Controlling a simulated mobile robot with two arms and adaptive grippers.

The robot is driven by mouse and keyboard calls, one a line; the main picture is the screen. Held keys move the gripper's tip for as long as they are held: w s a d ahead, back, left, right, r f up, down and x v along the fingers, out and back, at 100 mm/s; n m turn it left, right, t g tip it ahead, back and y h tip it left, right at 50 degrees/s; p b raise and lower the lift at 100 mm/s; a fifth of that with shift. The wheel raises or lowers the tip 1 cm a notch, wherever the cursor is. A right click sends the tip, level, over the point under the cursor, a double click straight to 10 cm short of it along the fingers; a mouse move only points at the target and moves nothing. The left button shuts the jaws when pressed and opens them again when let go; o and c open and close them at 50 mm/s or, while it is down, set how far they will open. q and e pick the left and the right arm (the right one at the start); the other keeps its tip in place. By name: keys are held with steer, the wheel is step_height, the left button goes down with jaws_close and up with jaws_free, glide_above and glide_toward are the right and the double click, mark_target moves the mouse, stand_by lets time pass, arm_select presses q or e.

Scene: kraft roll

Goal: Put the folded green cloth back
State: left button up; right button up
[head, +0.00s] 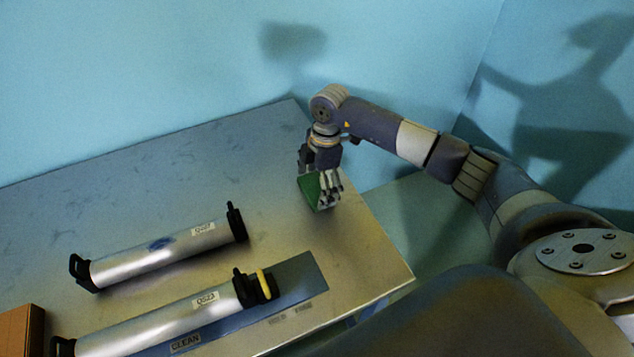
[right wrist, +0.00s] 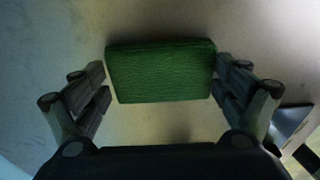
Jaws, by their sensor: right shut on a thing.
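The folded green cloth (head: 309,190) is at the right part of the table, under my right gripper (head: 325,194). In the right wrist view the green cloth (right wrist: 160,71) spans the gap between the fingers of my right gripper (right wrist: 161,82), which is shut on its two ends. Whether the cloth touches the table or is just above it I cannot tell. My left gripper is not in view.
Two silver cylinders with black end fittings, one behind (head: 160,255) and one in front (head: 165,325), lie at the left. The front one lies by a blue strip (head: 300,277) marked "CLEAN". A brown box (head: 20,330) stands at the lower left. The table's back (head: 120,185) is clear.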

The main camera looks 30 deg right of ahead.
steer(key=o, duration=0.7)
steer(key=shift+o, duration=0.2)
steer(key=shift+r, duration=0.1)
step_height(320, 180, up, 12)
steer(key=d+b, duration=0.1)
steer(key=shift+d+b, duration=0.25)
steer(key=shift+b, duration=0.15)
